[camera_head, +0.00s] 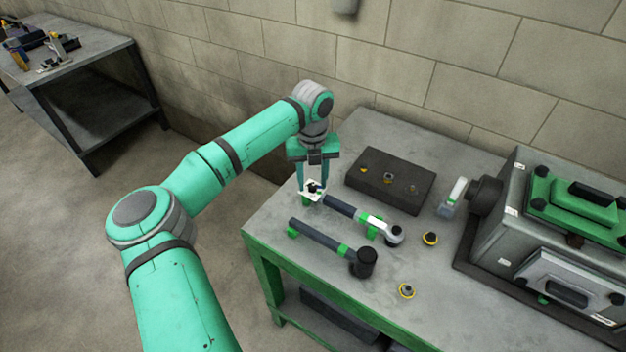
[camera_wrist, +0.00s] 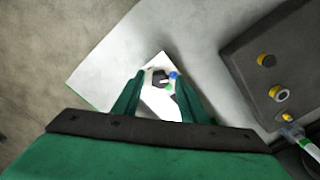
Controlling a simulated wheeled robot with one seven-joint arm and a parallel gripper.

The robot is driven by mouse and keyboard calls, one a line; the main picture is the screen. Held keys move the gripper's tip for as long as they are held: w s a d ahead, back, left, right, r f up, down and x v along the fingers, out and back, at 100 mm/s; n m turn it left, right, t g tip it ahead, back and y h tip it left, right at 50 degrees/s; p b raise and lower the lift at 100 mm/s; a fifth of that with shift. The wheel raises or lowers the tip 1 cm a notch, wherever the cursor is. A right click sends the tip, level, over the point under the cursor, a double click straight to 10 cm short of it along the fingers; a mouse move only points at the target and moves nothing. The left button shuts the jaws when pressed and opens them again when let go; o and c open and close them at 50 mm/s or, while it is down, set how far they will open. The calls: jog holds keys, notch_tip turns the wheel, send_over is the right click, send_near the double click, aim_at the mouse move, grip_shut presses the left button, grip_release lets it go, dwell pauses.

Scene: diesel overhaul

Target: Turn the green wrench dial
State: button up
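My gripper (camera_head: 313,187) points down at the table's left corner. Its two fingers are apart, one on each side of a small dark dial (camera_wrist: 160,77) on a white plate (camera_head: 303,190). A wrench (camera_head: 340,205) with a dark handle and a pale head lies just right of the plate. A second tool (camera_head: 318,236) with a dark handle, green band and round black head lies in front of it.
A black block with several fittings (camera_head: 391,180) lies behind the wrench. A grey engine (camera_head: 540,235) fills the right side. A concrete wall is behind.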

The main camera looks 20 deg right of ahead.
jog(key=shift+c, duration=0.4)
grip_shut()
jog(key=m, duration=0.5)
jog(key=shift+m, duration=0.3)
jog(key=m, duration=0.6)
dwell(0.4)
jog(key=shift+o, duration=0.4)
grip_release()
